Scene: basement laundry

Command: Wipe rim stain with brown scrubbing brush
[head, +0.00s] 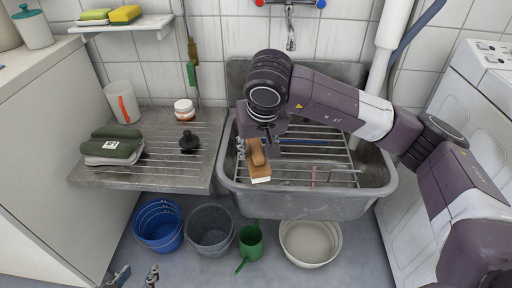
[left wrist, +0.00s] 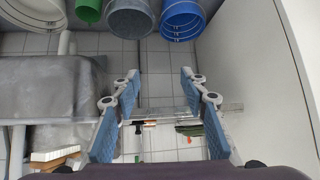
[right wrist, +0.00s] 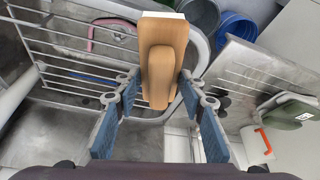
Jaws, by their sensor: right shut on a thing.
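The brown scrubbing brush (head: 257,153) has a wooden back and pale bristles. My right gripper (head: 262,135) is shut on it and holds it over the left front part of the grey sink (head: 300,207). In the right wrist view the brush (right wrist: 160,55) sits between the fingers (right wrist: 158,88), in front of the sink's rack and rim. I cannot make out a stain on the visible rim; the brush and arm cover part of the sink. My left gripper (head: 135,276) is low at the bottom left, and its fingers (left wrist: 160,88) are apart and empty.
A drainboard (head: 190,170) left of the sink holds folded green cloths (head: 115,146), a white cup (head: 122,101), a jar (head: 184,110) and a black plunger-like object (head: 189,141). Blue (head: 158,226) and grey (head: 211,230) buckets, a green jug (head: 251,243) and a pale basin (head: 310,242) stand below.

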